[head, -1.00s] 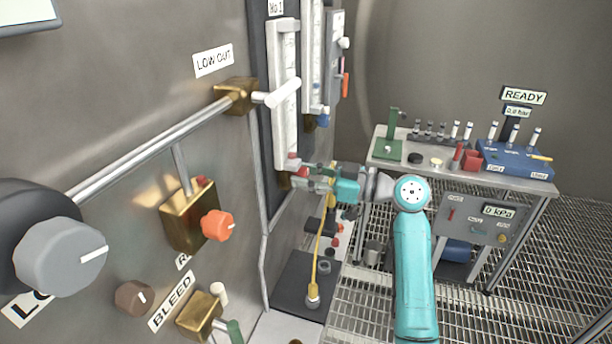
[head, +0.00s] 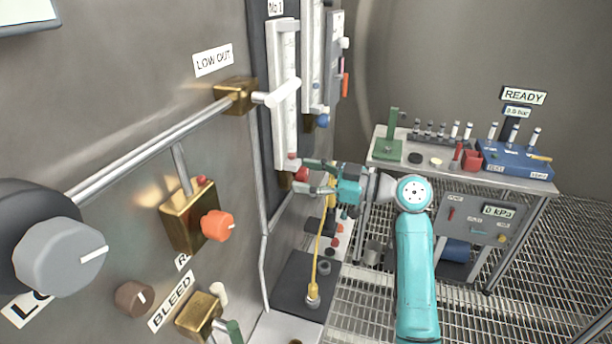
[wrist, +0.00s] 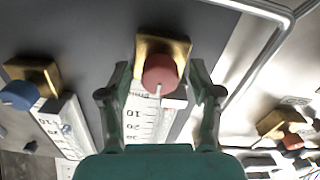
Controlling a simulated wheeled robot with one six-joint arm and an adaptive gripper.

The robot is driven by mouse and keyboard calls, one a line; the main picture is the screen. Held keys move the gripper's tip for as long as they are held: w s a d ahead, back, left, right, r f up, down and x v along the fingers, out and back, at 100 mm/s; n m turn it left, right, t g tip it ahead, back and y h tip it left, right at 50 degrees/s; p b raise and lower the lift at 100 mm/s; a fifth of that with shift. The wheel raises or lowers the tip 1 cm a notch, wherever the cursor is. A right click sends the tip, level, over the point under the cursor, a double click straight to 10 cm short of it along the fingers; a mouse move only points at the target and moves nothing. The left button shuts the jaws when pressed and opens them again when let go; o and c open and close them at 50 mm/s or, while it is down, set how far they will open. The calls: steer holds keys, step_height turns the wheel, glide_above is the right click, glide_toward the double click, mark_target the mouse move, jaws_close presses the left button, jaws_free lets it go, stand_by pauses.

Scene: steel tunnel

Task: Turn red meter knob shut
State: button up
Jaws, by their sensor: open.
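The red meter knob (wrist: 160,74) sits on a brass block (wrist: 172,47) at the end of a white scaled meter tube (wrist: 148,118) in the wrist view. A pale pointer line shows on the knob. My gripper (wrist: 160,92) is open, with one finger on each side of the knob and a visible gap to both. In the head view the red knob (head: 301,174) shows at the foot of the white meter (head: 286,95), between the fingertips of my gripper (head: 316,176). I cannot tell whether either finger touches it.
A blue knob (wrist: 19,95) on a second meter is at the left in the wrist view. A silver pipe (wrist: 262,60) runs along the right. In the head view an orange knob (head: 217,225) is on the panel, and a bench (head: 408,174) stands right.

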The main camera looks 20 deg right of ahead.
steer(key=v, duration=1.1)
steer(key=shift+s+d, duration=0.15)
steer(key=shift+d, duration=0.1)
